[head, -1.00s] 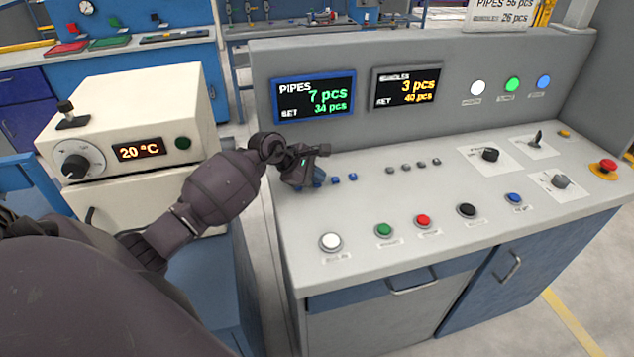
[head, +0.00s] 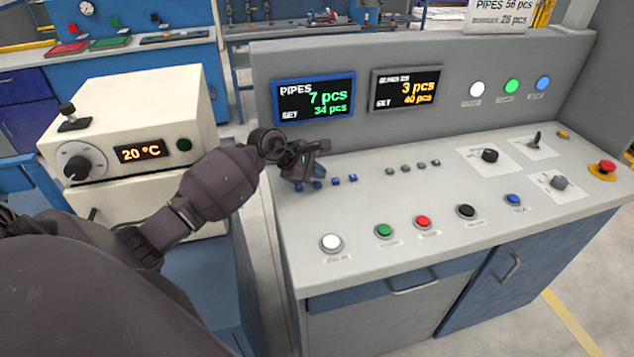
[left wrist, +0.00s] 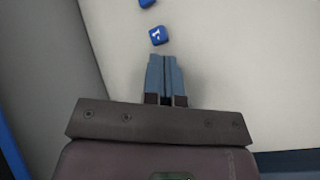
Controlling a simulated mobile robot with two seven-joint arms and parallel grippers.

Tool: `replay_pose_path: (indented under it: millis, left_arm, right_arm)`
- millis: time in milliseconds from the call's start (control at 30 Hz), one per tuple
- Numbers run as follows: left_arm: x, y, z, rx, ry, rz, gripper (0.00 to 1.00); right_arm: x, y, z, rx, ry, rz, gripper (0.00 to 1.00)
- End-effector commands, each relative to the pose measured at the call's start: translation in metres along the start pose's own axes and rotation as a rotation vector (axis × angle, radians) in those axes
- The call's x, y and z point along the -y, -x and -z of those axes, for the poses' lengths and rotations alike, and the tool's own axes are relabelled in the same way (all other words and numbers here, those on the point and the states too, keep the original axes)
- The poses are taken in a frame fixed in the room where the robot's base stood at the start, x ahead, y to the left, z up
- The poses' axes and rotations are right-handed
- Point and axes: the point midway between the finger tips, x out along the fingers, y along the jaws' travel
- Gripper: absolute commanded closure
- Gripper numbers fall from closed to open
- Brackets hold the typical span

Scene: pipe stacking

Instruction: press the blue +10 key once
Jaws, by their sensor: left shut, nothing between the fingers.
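A row of small blue keys lies on the desk below the PIPES display; the rightmost (head: 352,178) and its left neighbour (head: 337,181) show clearly. Their labels are too small to read in the head view, so I cannot tell which is +10. My left gripper (head: 298,172) is above the left end of this row, partly covering it. In the left wrist view its fingers (left wrist: 165,77) are shut and empty. A blue key (left wrist: 158,35) whose label looks like -1 lies just beyond the fingertips, and part of another blue key (left wrist: 147,3) shows at the top edge. My right gripper is out of view.
The PIPES display (head: 314,98) reads 7 pcs, SET 34 pcs. The BUNDLES display (head: 405,88) reads 3 pcs, SET 40 pcs. Grey keys (head: 405,167) lie right of the blue row. Round buttons line the front, including a white one (head: 331,243). A cream box (head: 130,110) stands left.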

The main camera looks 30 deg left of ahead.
Motion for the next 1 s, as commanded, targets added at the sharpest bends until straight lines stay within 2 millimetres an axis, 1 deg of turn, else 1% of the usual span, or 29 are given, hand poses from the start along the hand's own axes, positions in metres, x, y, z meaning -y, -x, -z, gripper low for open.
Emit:
replay_pose_path:
  millis: [267, 500, 700, 867, 1000]
  left_arm:
    - [-0.002, 0.002, -0.001, 0.000, -0.001, -0.001, 1.00]
    - [-0.011, 0.015, -0.011, 0.000, -0.003, -0.002, 1.00]
    - [-0.019, 0.026, -0.019, 0.000, -0.003, -0.002, 1.00]
    - [-0.025, 0.034, -0.025, 0.000, -0.001, -0.001, 1.00]
    - [-0.025, 0.035, -0.025, 0.000, 0.000, 0.000, 1.00]
  right_arm:
    - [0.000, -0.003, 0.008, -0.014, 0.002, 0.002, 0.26]
    - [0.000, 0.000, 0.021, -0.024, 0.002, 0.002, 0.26]
    - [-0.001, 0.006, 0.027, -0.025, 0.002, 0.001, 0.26]
    - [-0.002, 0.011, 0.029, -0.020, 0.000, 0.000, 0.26]
    - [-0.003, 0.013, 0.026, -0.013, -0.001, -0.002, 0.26]
